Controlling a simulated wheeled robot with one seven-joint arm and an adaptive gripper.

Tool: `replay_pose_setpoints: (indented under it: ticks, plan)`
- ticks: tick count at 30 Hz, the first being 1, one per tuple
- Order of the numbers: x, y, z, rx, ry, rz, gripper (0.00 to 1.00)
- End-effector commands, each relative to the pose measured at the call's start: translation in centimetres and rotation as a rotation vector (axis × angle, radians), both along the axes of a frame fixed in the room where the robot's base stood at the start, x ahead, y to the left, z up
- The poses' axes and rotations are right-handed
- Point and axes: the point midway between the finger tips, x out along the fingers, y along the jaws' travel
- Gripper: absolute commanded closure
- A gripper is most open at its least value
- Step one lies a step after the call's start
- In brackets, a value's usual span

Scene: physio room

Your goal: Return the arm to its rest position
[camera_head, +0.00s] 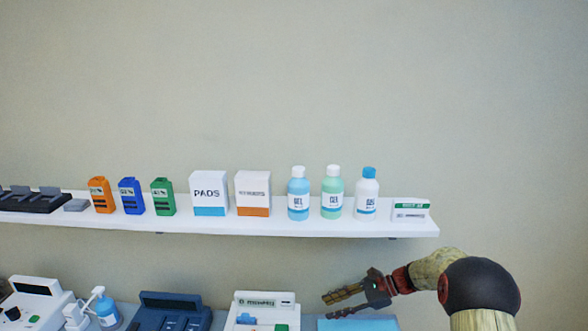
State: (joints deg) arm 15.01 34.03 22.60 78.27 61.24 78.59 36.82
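My arm comes in from the lower right. My gripper (327,306) points left, below the wall shelf and above the bench. Its two dark fingers are spread apart, with nothing visible between them. It is apart from the shelf. A light blue flat thing (358,324) lies below the gripper, partly cut off by the picture's lower edge. A white device (262,312) stands to the left of the fingertips.
The white shelf (300,223) carries orange, blue and green units, a PADS box (209,193), another box, several bottles and a small sign (410,211). On the bench stand a dark blue device (172,312) and a pump bottle (106,311). The wall above is bare.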

Motion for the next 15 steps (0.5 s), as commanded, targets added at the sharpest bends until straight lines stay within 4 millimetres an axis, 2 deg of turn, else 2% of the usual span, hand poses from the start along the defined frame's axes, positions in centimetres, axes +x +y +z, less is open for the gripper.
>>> replay_pose_setpoints:
  ticks: [5,9,15]
  plan:
    - [-2.2,-0.6,-2.9,-0.070,-0.028,0.064,0.68]
    - [-4.8,-1.4,-4.8,-0.139,-0.055,0.137,0.68]
    - [-9.3,-2.8,-4.8,-0.273,-0.145,0.288,0.68]
